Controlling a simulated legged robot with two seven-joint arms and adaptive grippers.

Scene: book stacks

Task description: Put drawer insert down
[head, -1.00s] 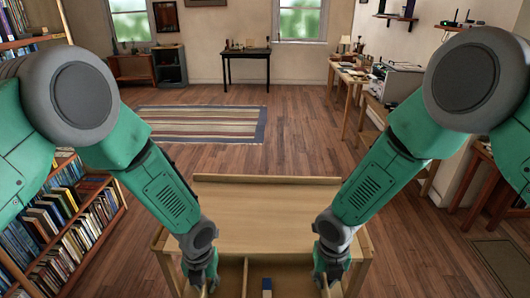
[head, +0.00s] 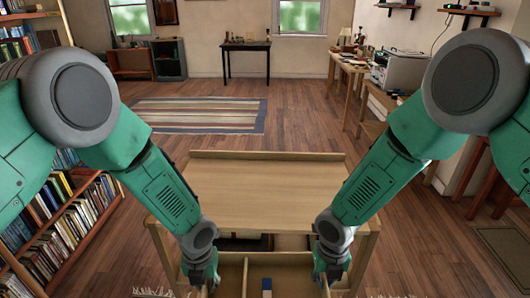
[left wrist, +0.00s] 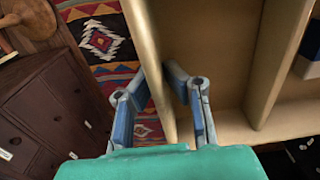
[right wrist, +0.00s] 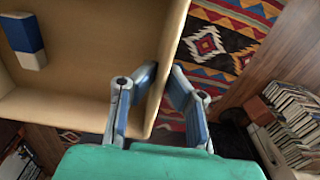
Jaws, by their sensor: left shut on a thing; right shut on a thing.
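The drawer insert (head: 290,277) is a light wooden tray with dividers, held low in front of me at the bottom of the head view. A blue and white block (head: 267,287) lies in it and also shows in the right wrist view (right wrist: 24,40). My left gripper (head: 200,283) is shut on the insert's left side wall, seen between its fingers in the left wrist view (left wrist: 150,50). My right gripper (head: 333,279) is shut on the right side wall, which shows in the right wrist view (right wrist: 168,65). The insert's near part is cut off in the head view.
A wooden table (head: 265,190) with a bare top stands just beyond the insert. A bookshelf (head: 60,225) is on the left. A dark cabinet (left wrist: 60,105) and a patterned rug (left wrist: 100,40) lie below in the left wrist view. Open floor (head: 300,120) extends beyond the table.

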